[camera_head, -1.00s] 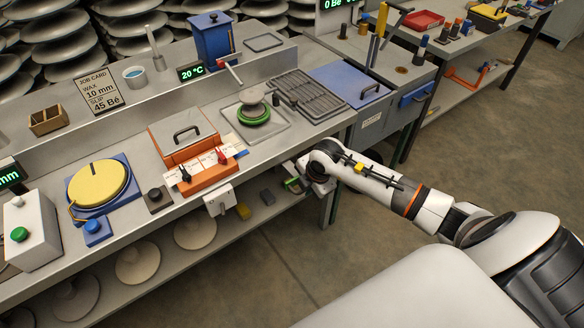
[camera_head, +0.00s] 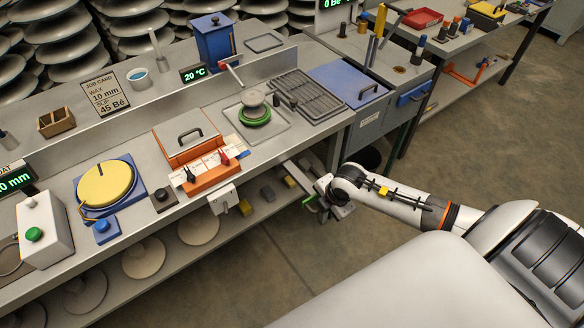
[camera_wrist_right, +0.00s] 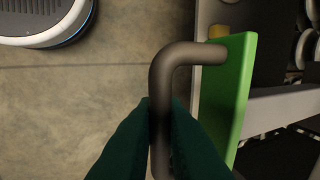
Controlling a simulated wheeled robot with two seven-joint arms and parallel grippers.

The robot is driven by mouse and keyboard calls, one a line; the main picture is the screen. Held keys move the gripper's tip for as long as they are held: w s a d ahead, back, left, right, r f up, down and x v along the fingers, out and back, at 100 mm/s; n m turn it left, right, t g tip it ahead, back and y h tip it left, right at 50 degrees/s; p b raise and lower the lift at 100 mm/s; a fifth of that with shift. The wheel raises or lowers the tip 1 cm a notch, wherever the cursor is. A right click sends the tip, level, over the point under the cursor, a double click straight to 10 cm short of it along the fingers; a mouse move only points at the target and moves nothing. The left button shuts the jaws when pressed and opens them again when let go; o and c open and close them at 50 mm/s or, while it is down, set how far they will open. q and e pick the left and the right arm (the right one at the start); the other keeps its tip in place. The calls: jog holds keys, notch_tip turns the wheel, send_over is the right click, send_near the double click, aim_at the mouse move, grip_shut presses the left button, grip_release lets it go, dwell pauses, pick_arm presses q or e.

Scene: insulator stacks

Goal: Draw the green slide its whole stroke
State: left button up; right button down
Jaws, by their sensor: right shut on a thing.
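The green slide's front (camera_head: 308,197) shows at the front edge of the bench, beside my right gripper (camera_head: 322,203). Behind it a grey part of the slide (camera_head: 299,175) stretches out from under the bench top. In the right wrist view the green front panel (camera_wrist_right: 236,90) stands upright with a dark bent bar handle (camera_wrist_right: 163,85). My right gripper (camera_wrist_right: 160,120) is shut on this handle, one dark finger on each side of the bar. My wrist hides part of the slide in the head view. My left gripper is not in view.
The bench holds an orange box with levers (camera_head: 206,178), a blue and yellow turntable (camera_head: 105,184) and a green-ringed stack (camera_head: 254,112). A lower shelf (camera_head: 175,255) carries pale discs. The floor before the bench is clear.

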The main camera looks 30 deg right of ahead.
jog(key=shift+s+d+p, duration=0.2)
jog(key=shift+s+p, duration=1.1)
jog(key=shift+s, duration=1.6)
jog(key=c, duration=1.2)
grip_release()
jog(key=shift+w, duration=0.1)
jog(key=shift+r, duration=0.1)
notch_tip(320, 180, up, 7)
jog(key=p, duration=0.6)
jog(key=shift+p, duration=0.35)
